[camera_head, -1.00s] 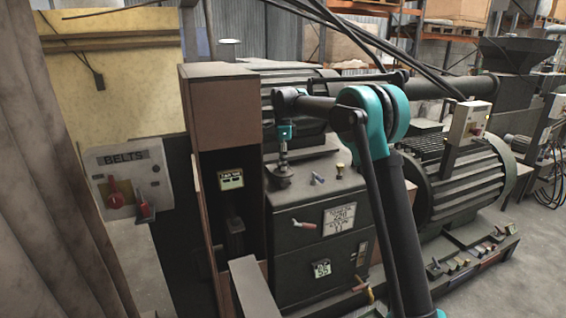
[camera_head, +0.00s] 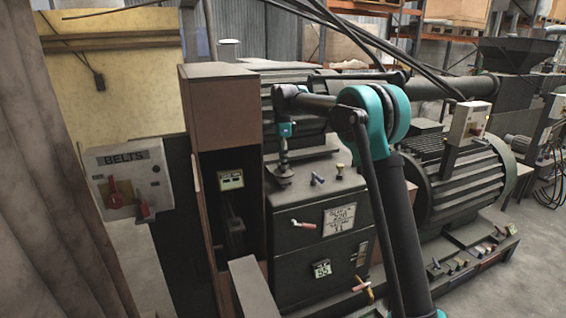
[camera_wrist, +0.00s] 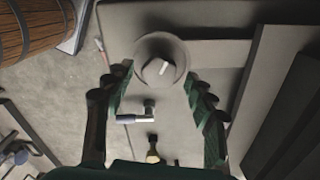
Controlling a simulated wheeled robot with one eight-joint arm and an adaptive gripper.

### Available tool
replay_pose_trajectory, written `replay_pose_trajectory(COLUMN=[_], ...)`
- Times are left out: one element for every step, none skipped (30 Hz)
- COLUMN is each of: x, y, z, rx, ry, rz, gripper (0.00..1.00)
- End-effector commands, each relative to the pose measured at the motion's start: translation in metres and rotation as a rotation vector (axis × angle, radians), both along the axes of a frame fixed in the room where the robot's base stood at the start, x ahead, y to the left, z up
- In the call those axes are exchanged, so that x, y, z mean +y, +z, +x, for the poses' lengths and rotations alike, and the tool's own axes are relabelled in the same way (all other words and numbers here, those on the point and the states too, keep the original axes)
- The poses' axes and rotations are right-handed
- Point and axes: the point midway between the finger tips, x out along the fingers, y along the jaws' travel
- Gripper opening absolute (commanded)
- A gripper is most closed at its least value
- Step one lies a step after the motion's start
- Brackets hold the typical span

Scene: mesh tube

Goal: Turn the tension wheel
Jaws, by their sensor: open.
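A round grey wheel or knob (camera_wrist: 174,50) with a pale pointer mark at its centre sits on the flat top of the dark cabinet; I take it for the tension wheel. It also shows in the head view (camera_head: 283,181), small and partly covered by my gripper. My gripper (camera_wrist: 156,80) is open, its green fingers spread to the left and right of the wheel in the wrist view. In the head view my gripper (camera_head: 284,163) points down over the wheel. I cannot tell whether the fingers touch it.
A small crank handle (camera_wrist: 131,118) and a brass-coloured fitting (camera_wrist: 152,150) stand on the cabinet top near the wheel. The dark cabinet (camera_head: 290,255) has a front lever (camera_head: 303,224). A brown column (camera_head: 215,110) rises left of it. A BELTS switch box (camera_head: 130,180) is further left.

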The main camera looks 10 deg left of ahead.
Motion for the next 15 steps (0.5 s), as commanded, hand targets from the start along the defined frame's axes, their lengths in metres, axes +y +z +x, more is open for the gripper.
replay_pose_trajectory(x=[0.0, 0.0, 0.0, 0.0, 0.0, 0.0, 0.0, 0.0, 0.0, 0.0, 0.0, 0.0, 0.0, 0.0, 0.0], y=[0.008, 0.013, 0.021, 0.027, 0.033, 0.042, 0.048, 0.055, 0.063, 0.069, 0.074, 0.081, 0.085, 0.089, 0.094], z=[0.0, 0.0, 0.0, 0.0, 0.0, 0.0, 0.0, 0.0, 0.0, 0.0, 0.0, 0.0, 0.0, 0.0, 0.0], rx=[0.0, 0.0, 0.0, 0.0, 0.0, 0.0, 0.0, 0.0, 0.0, 0.0, 0.0, 0.0, 0.0, 0.0, 0.0], ry=[0.0, 0.0, 0.0, 0.0, 0.0, 0.0, 0.0, 0.0, 0.0, 0.0, 0.0, 0.0, 0.0, 0.0, 0.0], rz=[0.0, 0.0, 0.0, 0.0, 0.0, 0.0, 0.0, 0.0, 0.0, 0.0, 0.0, 0.0, 0.0, 0.0, 0.0], gripper=[0.56, 0.56, 0.56, 0.56, 0.56, 0.56, 0.56, 0.56, 0.56, 0.56, 0.56, 0.56, 0.56, 0.56, 0.56])
